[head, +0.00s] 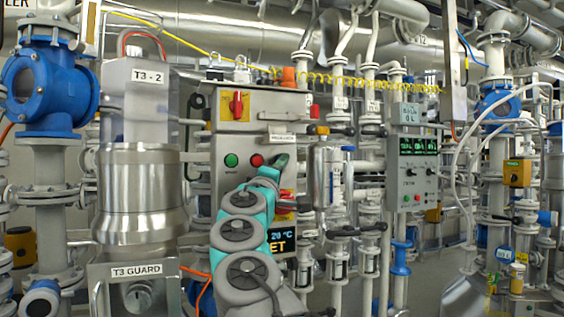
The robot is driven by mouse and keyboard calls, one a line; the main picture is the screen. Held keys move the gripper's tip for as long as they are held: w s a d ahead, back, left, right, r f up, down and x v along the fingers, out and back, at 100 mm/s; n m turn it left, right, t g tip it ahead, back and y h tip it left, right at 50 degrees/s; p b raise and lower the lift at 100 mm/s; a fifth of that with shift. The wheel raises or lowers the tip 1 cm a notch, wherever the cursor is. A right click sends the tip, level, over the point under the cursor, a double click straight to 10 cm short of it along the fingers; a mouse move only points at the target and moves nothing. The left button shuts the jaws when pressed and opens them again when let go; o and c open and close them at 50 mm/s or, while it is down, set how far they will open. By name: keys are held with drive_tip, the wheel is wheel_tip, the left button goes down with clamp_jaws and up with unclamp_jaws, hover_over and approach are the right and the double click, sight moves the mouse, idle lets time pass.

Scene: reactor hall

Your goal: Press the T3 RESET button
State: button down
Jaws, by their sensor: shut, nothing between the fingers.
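A grey control box (228,152) stands in the middle of the head view. It carries a green button (231,160), a red button (256,160) and a red-and-yellow rotary switch (236,104). I cannot read a T3 RESET label on any button. My teal and grey arm reaches up across the box's lower right.
A steel vessel (142,190) labelled T3-2 stands left of the box, with a T3 GUARD panel (136,271) below. Another grey box (417,170) with green displays is to the right. Pipes and valves crowd the surroundings. Some floor (425,285) is clear at lower right.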

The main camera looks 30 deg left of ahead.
sight(288, 166)
drive_tip(key=shift+w+a, duration=0.15)
drive_tip(key=shift+a, duration=0.1)
drive_tip(key=shift+d+b, duration=0.15)
drive_tip(key=shift+b, duration=0.2)
idle(0.3)
drive_tip(key=shift+s+d+b, duration=0.5)
drive_tip(key=shift+b, duration=0.35)
drive_tip(key=shift+s+d+b, duration=0.8)
drive_tip(key=shift+d+b, duration=0.2)
drive_tip(key=shift+b, duration=0.25)
drive_tip(key=shift+s+d+b, duration=0.8)
drive_tip(key=shift+d+b, duration=0.15)
drive_tip(key=shift+b, duration=0.3)
